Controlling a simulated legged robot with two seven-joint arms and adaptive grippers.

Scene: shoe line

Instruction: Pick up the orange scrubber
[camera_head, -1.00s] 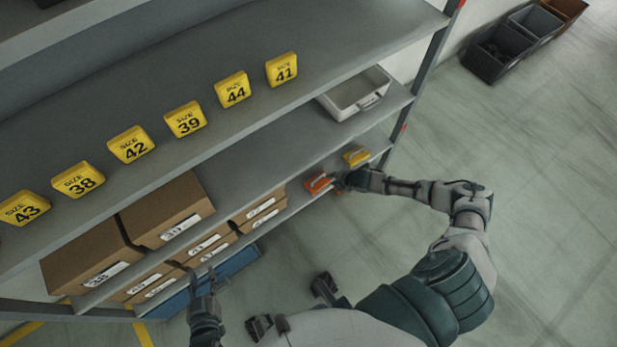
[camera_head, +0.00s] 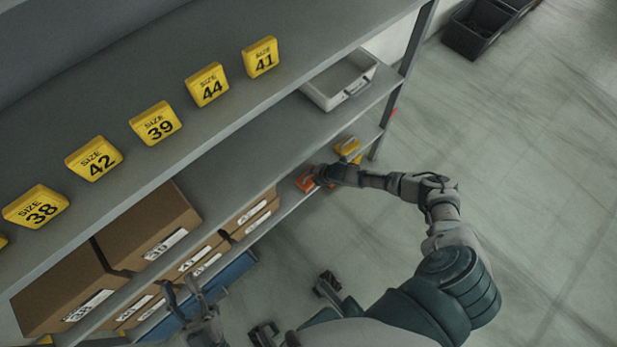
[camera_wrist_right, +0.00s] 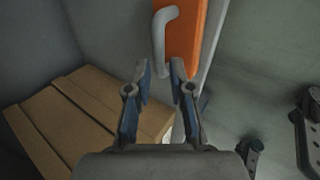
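The orange scrubber (camera_head: 305,182) lies on a lower shelf near its right end. In the right wrist view, the orange scrubber (camera_wrist_right: 184,40) is at the top, with a grey curved handle (camera_wrist_right: 162,38) on its left side. My left gripper (camera_head: 182,292) is open and empty in front of the lower boxes.
A yellow item (camera_head: 347,147) lies right of the scrubber. A white bin (camera_head: 341,82) stands on the shelf above. Brown shoe boxes (camera_head: 152,228) fill the shelves to the left.

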